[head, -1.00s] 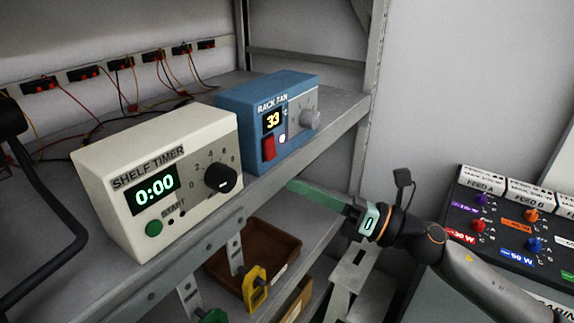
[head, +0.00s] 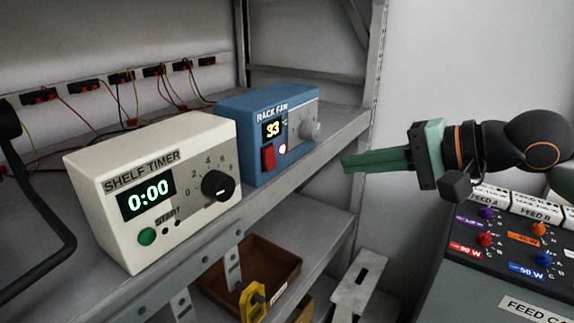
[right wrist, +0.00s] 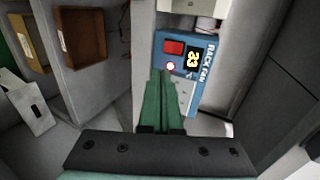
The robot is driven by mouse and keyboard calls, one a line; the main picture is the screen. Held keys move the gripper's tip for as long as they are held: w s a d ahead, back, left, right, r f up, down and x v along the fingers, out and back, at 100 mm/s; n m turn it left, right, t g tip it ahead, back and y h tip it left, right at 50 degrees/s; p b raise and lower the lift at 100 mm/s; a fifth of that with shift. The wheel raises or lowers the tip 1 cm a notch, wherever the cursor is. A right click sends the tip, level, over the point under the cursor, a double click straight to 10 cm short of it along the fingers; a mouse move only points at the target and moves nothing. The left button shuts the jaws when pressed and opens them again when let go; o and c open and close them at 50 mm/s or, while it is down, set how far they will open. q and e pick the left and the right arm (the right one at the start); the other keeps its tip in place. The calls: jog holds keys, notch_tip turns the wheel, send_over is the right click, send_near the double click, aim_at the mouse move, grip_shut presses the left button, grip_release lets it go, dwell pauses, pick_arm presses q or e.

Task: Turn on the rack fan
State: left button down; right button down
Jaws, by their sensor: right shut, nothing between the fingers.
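The rack fan (head: 262,132) is a blue box on the shelf. Its display reads 33, with a red rocker switch (head: 268,158), a small glowing white light (head: 282,149) and a grey knob (head: 310,131) on its front. My right gripper (head: 345,163), with green fingers, is shut and empty. It is in front of the shelf edge, to the right of the fan and apart from it in the head view. In the right wrist view the gripper (right wrist: 160,78) points at the fan (right wrist: 205,50), with the red switch (right wrist: 174,47) beyond the fingertips. My left gripper is not in view.
A cream shelf timer (head: 155,185) showing 0:00 stands left of the fan. Brown bins (head: 250,275) sit on the lower shelf. A metal upright (head: 372,60) stands behind the gripper. A feed panel (head: 500,235) with several coloured knobs is at the right.

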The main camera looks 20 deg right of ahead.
jog(key=p, duration=0.5)
send_near(272, 165)
jog(key=x, duration=0.5)
jog(key=shift+f, duration=0.35)
jog(key=shift+w+a+f, duration=0.2)
jog(key=shift+w+a, duration=0.2)
jog(key=shift+w, duration=0.15)
jog(key=shift+w+a+f+b, duration=0.1)
jog(key=shift+b, duration=0.95)
